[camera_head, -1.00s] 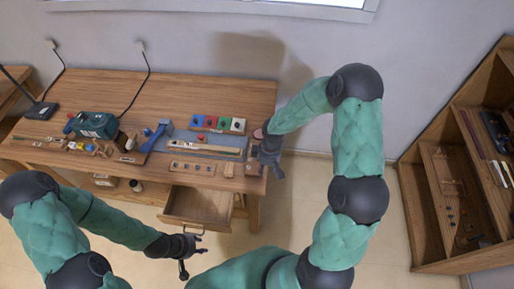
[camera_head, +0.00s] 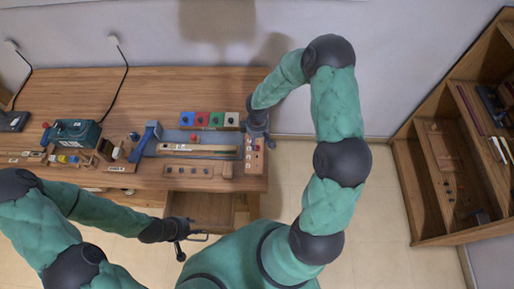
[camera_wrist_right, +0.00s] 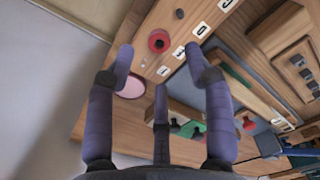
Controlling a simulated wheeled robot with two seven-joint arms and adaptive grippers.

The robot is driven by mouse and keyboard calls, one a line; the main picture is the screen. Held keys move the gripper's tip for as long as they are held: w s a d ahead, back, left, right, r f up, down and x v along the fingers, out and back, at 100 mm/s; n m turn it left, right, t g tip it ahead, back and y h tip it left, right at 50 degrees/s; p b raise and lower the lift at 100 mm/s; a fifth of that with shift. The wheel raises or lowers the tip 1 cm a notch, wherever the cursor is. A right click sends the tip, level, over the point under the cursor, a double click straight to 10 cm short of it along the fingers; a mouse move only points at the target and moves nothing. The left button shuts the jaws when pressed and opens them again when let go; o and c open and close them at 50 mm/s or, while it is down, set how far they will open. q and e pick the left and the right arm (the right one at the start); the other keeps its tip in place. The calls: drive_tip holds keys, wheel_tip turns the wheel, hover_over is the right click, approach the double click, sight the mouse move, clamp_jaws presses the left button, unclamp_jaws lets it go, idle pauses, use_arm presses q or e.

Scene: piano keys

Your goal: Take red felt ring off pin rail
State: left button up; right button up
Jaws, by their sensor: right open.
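The red felt ring (camera_wrist_right: 158,41) sits around a dark pin on the wooden pin rail (camera_wrist_right: 172,62) in the right wrist view. The rail (camera_head: 254,172) also shows at the right end of the workbench in the head view. My right gripper (camera_wrist_right: 160,60) is open and empty. Its spread fingers point toward the rail, with the ring in view between the two outer fingertips. In the head view my right gripper (camera_head: 258,133) is at the rail's far end and partly covers it. My left gripper (camera_head: 183,236) is in front of the bench, near the drawer; its fingers are too small to read.
A pink disc (camera_wrist_right: 132,88) lies beside the rail. Coloured squares (camera_head: 202,119), a long grey tray (camera_head: 173,140) and a pegged wooden block (camera_head: 192,171) stand left of the rail. A drawer (camera_head: 208,212) is open below.

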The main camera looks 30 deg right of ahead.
sight(257, 147)
wheel_tip(257, 147, down, 5)
drive_tip(key=shift+f+b, duration=0.1)
drive_tip(key=shift+b, duration=0.3)
drive_tip(key=c, duration=0.8)
